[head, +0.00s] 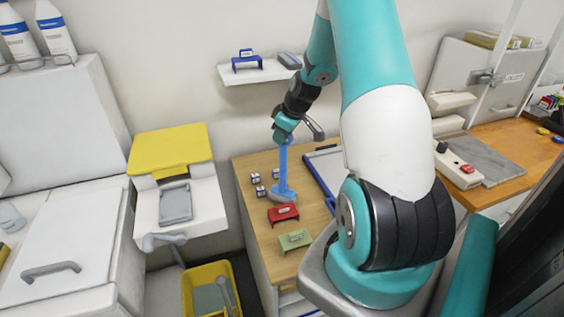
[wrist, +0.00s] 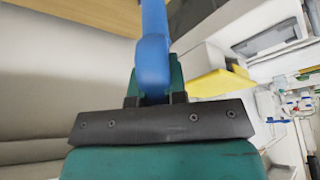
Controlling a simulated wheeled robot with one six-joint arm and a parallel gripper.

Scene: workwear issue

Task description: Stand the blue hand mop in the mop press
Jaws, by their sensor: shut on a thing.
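The blue hand mop (head: 283,172) is upright over the wooden table, its wide foot at or just above the tabletop; I cannot tell if it touches. My gripper (head: 284,139) is shut on the top of its handle. In the wrist view the blue handle (wrist: 153,60) runs up between the jaws (wrist: 155,98); its foot is out of sight there. A yellow bucket (head: 187,294) with a grey lever stands on the floor, left of the table, and looks like the mop press. The picture's bottom edge cuts it off.
The wooden table (head: 262,237) holds small boxes (head: 255,178), a red item (head: 283,213), a green item (head: 295,240) and a blue-edged board (head: 325,168). A white unit with a yellow top (head: 171,148) stands left. A wall shelf (head: 258,74) hangs behind. A floor gap separates unit and table.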

